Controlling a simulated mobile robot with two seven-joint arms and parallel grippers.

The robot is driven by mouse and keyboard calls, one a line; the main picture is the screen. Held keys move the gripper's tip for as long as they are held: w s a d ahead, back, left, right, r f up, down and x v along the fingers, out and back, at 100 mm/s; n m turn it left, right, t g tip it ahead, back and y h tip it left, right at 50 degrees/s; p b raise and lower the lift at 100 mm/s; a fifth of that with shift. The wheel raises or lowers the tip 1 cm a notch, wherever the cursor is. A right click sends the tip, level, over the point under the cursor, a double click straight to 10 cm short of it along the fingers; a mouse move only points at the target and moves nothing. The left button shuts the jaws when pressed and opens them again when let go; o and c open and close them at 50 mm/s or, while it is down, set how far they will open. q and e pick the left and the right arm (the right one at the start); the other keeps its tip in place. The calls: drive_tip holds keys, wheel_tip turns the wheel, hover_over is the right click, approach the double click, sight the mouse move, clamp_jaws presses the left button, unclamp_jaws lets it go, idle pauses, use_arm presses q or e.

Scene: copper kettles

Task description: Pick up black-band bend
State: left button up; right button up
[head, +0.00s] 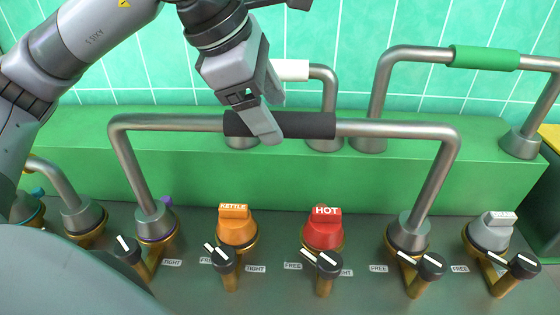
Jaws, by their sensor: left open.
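The black-band bend (312,125) is a grey metal pipe shaped like a wide arch, with a black sleeve around the middle of its top bar. Its two legs stand in collars on the dark front deck. My left gripper (270,115) comes down from above at the left part of the black sleeve. It is open, with one finger in front of the sleeve and the other mostly hidden behind. I cannot tell whether the fingers touch the sleeve. My right gripper is not in view.
A green-band bend (486,58) and a white-band bend (292,70) stand behind on the green ledge (70,130). An orange KETTLE cap (237,228) and a red HOT cap (323,232) sit between the legs. A grey cap (490,235) is at right. Several black-handled levers line the front.

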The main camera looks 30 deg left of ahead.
use_arm(q)
drive_tip(key=shift+x, duration=1.05)
clamp_jaws()
drive_tip(key=shift+w+r, duration=0.15)
drive_tip(key=shift+r, duration=0.45)
wheel_tip(320, 180, up, 9)
drive_tip(key=shift+r, duration=0.15)
